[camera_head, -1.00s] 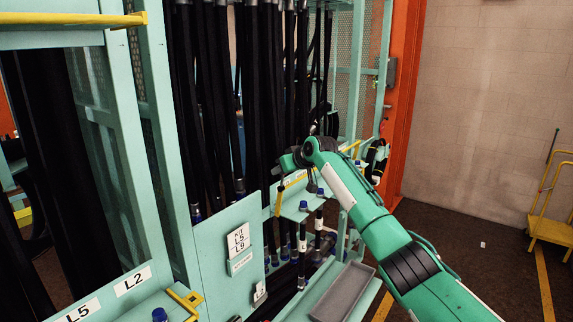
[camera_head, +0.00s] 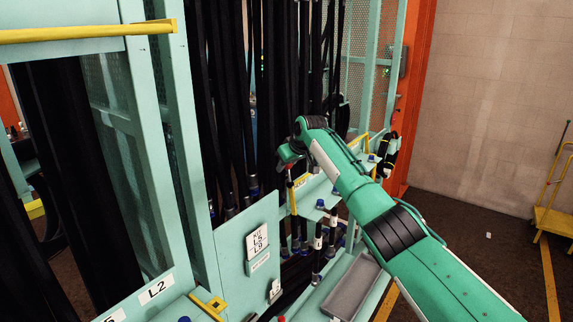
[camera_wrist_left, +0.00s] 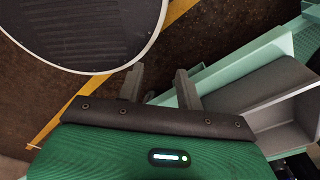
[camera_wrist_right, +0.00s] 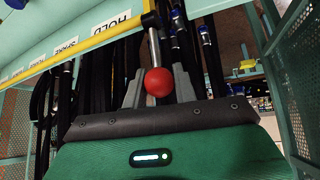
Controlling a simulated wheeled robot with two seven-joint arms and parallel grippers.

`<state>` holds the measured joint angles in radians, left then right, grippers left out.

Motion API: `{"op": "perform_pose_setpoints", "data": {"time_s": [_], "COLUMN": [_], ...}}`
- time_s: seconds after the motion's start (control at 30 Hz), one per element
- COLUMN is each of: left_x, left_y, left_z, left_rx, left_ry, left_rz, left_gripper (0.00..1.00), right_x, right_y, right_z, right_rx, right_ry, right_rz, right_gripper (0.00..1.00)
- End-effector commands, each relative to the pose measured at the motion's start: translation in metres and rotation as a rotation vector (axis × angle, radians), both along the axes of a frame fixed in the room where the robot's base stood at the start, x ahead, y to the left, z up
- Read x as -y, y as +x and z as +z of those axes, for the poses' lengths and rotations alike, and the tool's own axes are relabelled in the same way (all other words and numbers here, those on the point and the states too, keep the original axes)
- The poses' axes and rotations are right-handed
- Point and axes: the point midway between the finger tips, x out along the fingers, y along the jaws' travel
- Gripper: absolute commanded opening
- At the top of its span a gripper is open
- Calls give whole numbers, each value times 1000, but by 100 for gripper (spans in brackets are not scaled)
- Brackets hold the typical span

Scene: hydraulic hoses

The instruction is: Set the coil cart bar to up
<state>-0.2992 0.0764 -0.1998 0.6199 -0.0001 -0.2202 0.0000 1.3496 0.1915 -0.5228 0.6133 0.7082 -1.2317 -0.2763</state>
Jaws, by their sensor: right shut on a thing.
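A yellow bar (camera_wrist_right: 100,38) runs along a pale green shelf edge in the right wrist view. A metal rod joins its end and carries a red ball knob (camera_wrist_right: 158,82). My right gripper (camera_wrist_right: 159,75) is shut on this knob, one finger on each side. In the head view my right gripper (camera_head: 287,160) is small and partly hidden by its own wrist, beside the hose rack. A thin yellow piece (camera_head: 293,197) hangs just below it; I cannot tell whether this is the same bar. My left gripper (camera_wrist_left: 158,80) is open and empty above the floor.
Black hoses (camera_head: 235,100) hang in the green rack. A grey tray (camera_head: 352,290) lies below my right arm. Another yellow bar (camera_head: 80,35) crosses the upper left.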

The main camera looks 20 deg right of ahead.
Motion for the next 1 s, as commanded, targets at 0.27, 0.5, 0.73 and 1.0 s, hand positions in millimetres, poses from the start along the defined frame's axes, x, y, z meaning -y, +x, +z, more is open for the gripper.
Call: {"op": "perform_pose_setpoints", "data": {"time_s": [0.27,0.5,0.73,1.0], "left_x": [0,-3,-3,-3], "left_y": [-1,-1,-1,-1], "left_z": [-1,-1,-12,-44], "left_rx": [-1,-1,-1,-1], "left_ry": [0,3,4,4], "left_rz": [0,-1,-2,-2], "left_gripper": [36,36,36,36], "right_x": [-1,0,3,13], "right_y": [-2,-1,-9,-38], "right_z": [-10,-6,5,44], "right_rx": [-17,-9,-5,-3], "right_ry": [-1,-1,0,-2], "right_rz": [1,1,2,2], "right_gripper": [50,50,50,50]}}
